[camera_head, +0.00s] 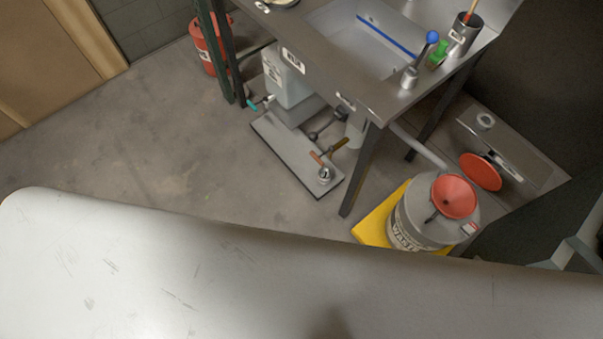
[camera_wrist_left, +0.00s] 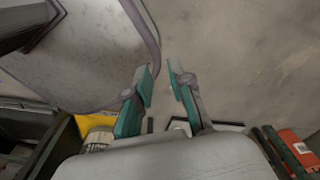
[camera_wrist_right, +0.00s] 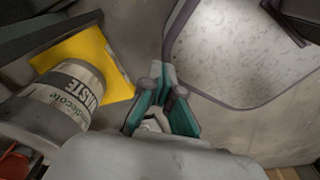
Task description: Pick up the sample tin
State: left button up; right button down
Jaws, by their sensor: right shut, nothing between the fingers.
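I cannot pick out a sample tin for sure in any view. My left gripper (camera_wrist_left: 158,72) shows in the left wrist view with its two teal fingers apart, nothing between them, above the bare floor. My right gripper (camera_wrist_right: 160,75) shows in the right wrist view with its fingertips together and empty, to the right of the waste drum (camera_wrist_right: 68,92). Neither gripper shows in the head view.
A steel sink bench (camera_head: 335,85) stands at the back. The waste drum with a red funnel (camera_head: 455,196) stands on a yellow base (camera_head: 372,226) beside its leg. A low grey platform (camera_head: 280,145) lies under the bench. The floor (camera_head: 150,150) at left is clear.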

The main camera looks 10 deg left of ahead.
aim_at(325, 173)
jog(key=z, duration=1.3)
jog(key=u, duration=1.3)
jog(key=z, duration=0.45)
jog(key=i+j+z, duration=0.1)
jog(key=j+z, duration=0.25)
jog(key=i+j+z, duration=0.1)
jog(key=j+z, duration=0.5)
jog(key=z, duration=0.15)
jog(key=j+z, duration=0.1)
jog(key=j, duration=0.55)
jog(key=j+z, duration=0.15)
jog(key=j, duration=0.5)
jog(key=k+j+z, duration=0.1)
jog(key=j, duration=0.55)
jog(key=k+j+z, duration=0.15)
jog(key=j, duration=0.5)
